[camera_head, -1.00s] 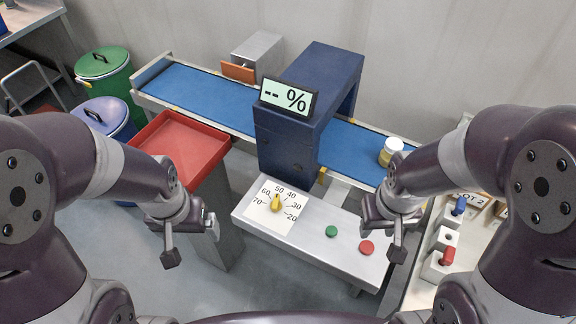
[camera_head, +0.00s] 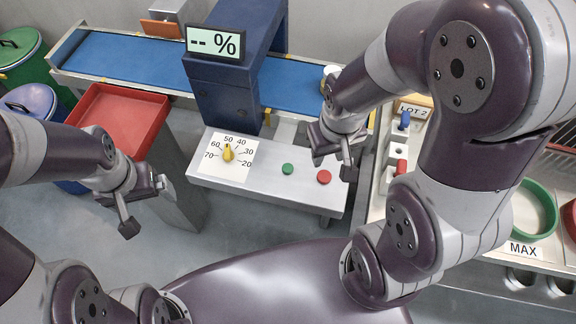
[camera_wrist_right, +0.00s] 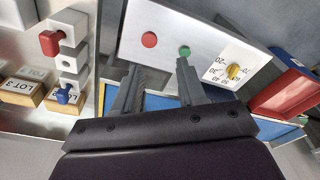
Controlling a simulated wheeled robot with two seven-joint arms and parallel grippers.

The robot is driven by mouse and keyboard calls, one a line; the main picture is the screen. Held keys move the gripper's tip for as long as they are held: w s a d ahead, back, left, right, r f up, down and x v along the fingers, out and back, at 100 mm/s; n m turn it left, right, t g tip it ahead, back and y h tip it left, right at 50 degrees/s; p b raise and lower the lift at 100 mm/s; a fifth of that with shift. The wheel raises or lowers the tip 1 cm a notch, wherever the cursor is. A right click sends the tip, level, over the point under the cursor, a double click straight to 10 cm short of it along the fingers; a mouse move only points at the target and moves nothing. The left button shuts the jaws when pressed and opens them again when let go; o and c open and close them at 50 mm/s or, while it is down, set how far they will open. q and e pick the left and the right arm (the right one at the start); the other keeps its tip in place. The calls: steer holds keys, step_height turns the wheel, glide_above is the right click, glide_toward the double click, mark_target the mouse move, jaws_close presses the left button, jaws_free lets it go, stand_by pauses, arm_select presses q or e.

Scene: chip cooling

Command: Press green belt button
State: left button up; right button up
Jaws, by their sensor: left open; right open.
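The green button (camera_head: 288,169) sits on the grey control panel (camera_head: 262,190), left of the red button (camera_head: 324,177) and right of the dial with a yellow knob (camera_head: 228,153). In the right wrist view the green button (camera_wrist_right: 184,51) shows just beyond one finger's tip, and the red button (camera_wrist_right: 149,39) is beside it. My left gripper (camera_head: 145,205) is open and empty, left of the panel.
A red tray (camera_head: 118,118) stands left. A bench with colored-handled blocks (camera_head: 402,150) and a green ring (camera_head: 531,210) lies right.

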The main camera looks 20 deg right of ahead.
jaws_close()
stand_by(1.5)
